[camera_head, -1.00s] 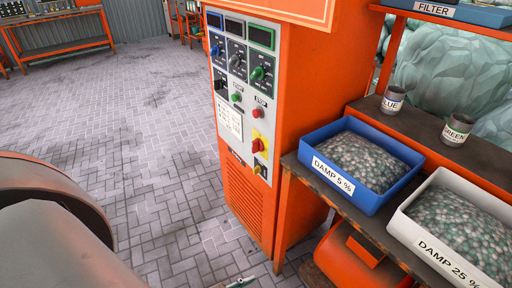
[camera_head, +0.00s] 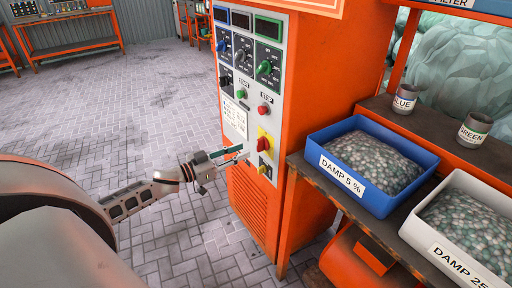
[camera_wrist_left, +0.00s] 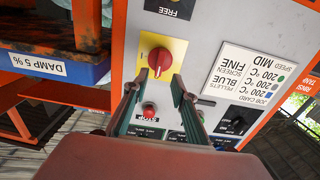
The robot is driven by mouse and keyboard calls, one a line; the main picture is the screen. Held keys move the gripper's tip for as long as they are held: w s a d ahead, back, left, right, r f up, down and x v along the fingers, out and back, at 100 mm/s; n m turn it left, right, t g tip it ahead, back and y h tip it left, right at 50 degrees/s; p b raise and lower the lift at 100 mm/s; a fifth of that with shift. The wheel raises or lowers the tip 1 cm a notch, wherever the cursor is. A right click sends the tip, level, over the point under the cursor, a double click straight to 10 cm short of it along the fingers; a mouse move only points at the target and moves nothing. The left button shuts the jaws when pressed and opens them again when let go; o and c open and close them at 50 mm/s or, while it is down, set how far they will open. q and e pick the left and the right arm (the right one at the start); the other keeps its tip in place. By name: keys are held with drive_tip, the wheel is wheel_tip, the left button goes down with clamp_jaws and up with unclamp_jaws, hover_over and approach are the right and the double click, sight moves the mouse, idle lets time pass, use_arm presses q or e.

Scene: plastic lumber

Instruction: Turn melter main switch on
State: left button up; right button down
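The main switch is a red rotary knob (camera_head: 263,144) on a yellow plate on the front panel of the orange melter cabinet (camera_head: 320,90). In the left wrist view, which is turned upside down, the red knob (camera_wrist_left: 160,62) lies just ahead of my fingertips, between their lines. My left gripper (camera_head: 238,154) is open and empty in front of the panel, close to the switch. Its two fingers (camera_wrist_left: 157,82) stand apart on either side of the knob; I cannot tell whether they touch it. My right gripper is in neither view.
A red stop button (camera_head: 263,110) and a green button (camera_head: 242,94) sit above the switch. A small yellow part (camera_head: 263,169) is below it. A blue bin (camera_head: 322,165) and a white bin (camera_head: 424,234) stand on the bench to the right. The floor at left is clear.

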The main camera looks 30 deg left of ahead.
sight(261, 145)
use_arm(q)
drive_tip(key=x, duration=0.7)
drive_tip(key=shift+b, duration=0.35)
drive_tip(key=shift+s, duration=0.1)
clamp_jaws()
